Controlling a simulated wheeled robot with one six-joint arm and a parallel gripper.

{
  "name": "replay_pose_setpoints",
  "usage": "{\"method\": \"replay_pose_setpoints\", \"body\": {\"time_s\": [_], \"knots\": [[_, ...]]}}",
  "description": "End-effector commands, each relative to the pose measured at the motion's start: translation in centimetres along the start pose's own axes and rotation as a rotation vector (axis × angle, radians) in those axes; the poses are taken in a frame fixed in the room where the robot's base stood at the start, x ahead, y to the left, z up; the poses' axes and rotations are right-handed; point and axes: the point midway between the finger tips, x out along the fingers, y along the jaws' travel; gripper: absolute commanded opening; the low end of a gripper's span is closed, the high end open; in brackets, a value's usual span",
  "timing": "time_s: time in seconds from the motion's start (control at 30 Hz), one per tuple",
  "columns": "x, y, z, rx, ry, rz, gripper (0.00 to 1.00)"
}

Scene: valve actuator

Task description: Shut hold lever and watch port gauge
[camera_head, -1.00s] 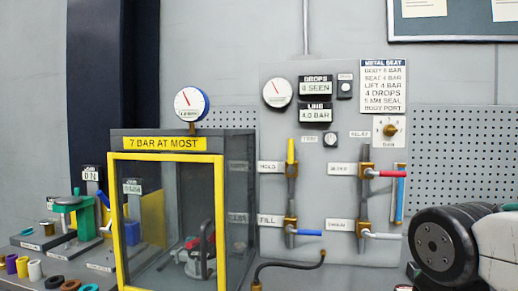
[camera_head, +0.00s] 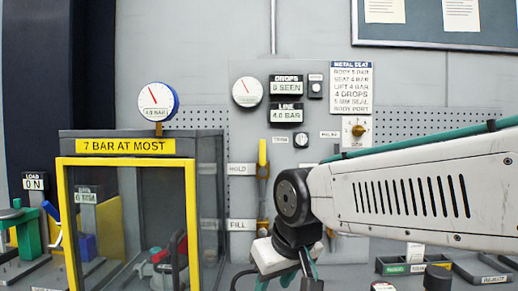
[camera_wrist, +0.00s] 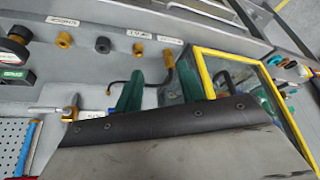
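The hold lever (camera_head: 263,153) is a yellow handle standing upright above its brass valve, beside the HOLD label (camera_head: 243,169). Its lower part is close behind my arm's wrist joint. One white gauge (camera_head: 247,91) is on the panel and another gauge (camera_head: 158,101) stands on the yellow-framed box; I cannot read which is the port gauge. Both red needles point up and left. My gripper (camera_head: 288,279) hangs low in front of the panel, below the lever, its tips near the lower picture edge. Its teal fingers stand apart, empty, also in the wrist view (camera_wrist: 174,88).
The yellow-framed box (camera_head: 125,161) stands left of my gripper. A divided dark tray (camera_head: 400,266) is at the lower right. A black hose (camera_wrist: 124,84) lies near my fingers.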

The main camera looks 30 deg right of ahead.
Motion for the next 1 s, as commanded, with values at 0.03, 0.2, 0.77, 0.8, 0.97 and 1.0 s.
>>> {"method": "replay_pose_setpoints", "body": {"time_s": [0.03,0.2,0.77,0.8,0.97,1.0], "knots": [[0.2,1.1,-4.4,0.028,0.105,0.015,0.39],[-1.3,6.2,-19.4,0.101,0.532,0.086,0.39],[-6.5,15.7,-36.3,0.147,1.120,0.229,0.39],[-6.2,15.8,-36.8,0.147,1.119,0.228,0.39],[-5.1,16.5,-39.1,0.146,1.118,0.228,0.39],[-4.8,16.6,-39.6,0.146,1.118,0.228,0.39]]}}
